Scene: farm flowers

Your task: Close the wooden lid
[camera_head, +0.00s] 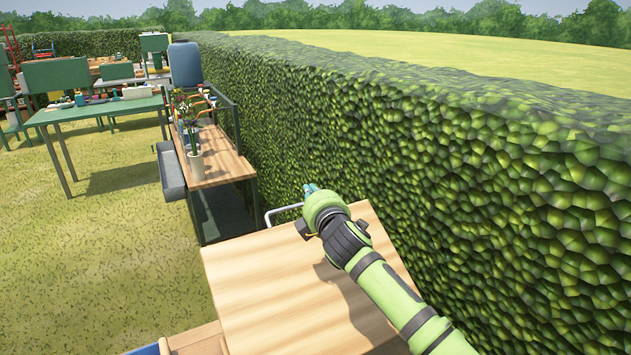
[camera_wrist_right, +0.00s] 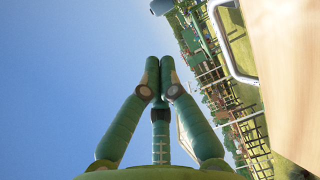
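The wooden lid (camera_head: 262,290) is a broad light-brown board at the bottom centre of the head view. It appears raised above a wooden edge (camera_head: 195,340) at its lower left; its exact angle is hard to tell. A metal bar handle (camera_head: 283,210) stands at its far edge. In the right wrist view, the lid's wood (camera_wrist_right: 290,75) fills the right side with the handle (camera_wrist_right: 228,50) beside it. My right gripper (camera_head: 311,188) is over the lid's far edge, near the handle. Its fingertips (camera_wrist_right: 160,62) are together with nothing between them. My left gripper is out of view.
A tall hedge (camera_head: 450,170) runs along the right side, close to my right arm. A wooden bench (camera_head: 222,168) with a flower vase (camera_head: 195,160) stands beyond the lid. A green table (camera_head: 95,112) is farther left. Open grass (camera_head: 100,260) lies at left.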

